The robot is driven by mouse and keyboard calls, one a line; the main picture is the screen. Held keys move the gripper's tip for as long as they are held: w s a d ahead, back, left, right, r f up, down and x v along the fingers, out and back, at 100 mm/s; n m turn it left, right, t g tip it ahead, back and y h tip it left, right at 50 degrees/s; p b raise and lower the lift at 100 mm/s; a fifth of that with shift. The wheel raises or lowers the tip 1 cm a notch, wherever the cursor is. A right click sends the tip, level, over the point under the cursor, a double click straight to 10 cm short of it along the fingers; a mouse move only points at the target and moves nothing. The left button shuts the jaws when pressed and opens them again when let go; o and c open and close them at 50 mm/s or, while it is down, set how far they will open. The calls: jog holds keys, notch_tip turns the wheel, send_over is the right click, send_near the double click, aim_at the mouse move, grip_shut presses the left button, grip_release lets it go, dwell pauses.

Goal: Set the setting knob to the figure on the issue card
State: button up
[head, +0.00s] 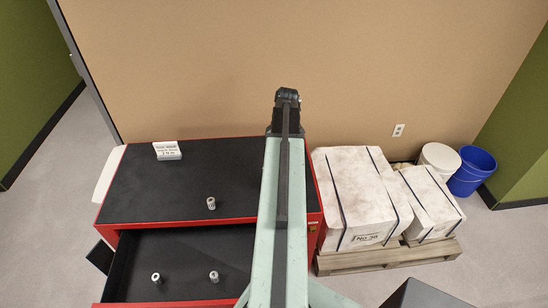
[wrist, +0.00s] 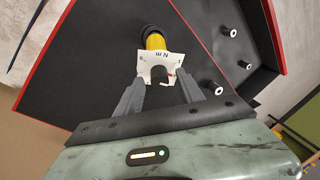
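In the wrist view a yellow tool body (wrist: 154,41) with a dark end stands on the black cabinet top. A white scale plate (wrist: 146,64) on it is marked "N m", and a red mark shows near its edge. A dark round knob (wrist: 159,75) is at the plate's near side. My gripper (wrist: 160,78) is open, with its fingers on either side of the knob and a gap seen at each side. A white card (head: 167,150) stands at the back left of the cabinet top; its figure is too small to read. In the head view my arm hides the tool.
The red cabinet's black top (head: 180,195) holds one small metal cylinder (head: 211,203). Its open drawer (head: 185,250) holds two more cylinders. Right of the cabinet are white strapped blocks (head: 355,190) on a pallet (head: 385,258), and a blue bucket (head: 474,171).

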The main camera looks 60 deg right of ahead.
jog(key=shift+r, duration=0.1)
jog(key=p+v, duration=0.7)
jog(key=shift+d+r, duration=0.15)
jog(key=shift+r, duration=0.1)
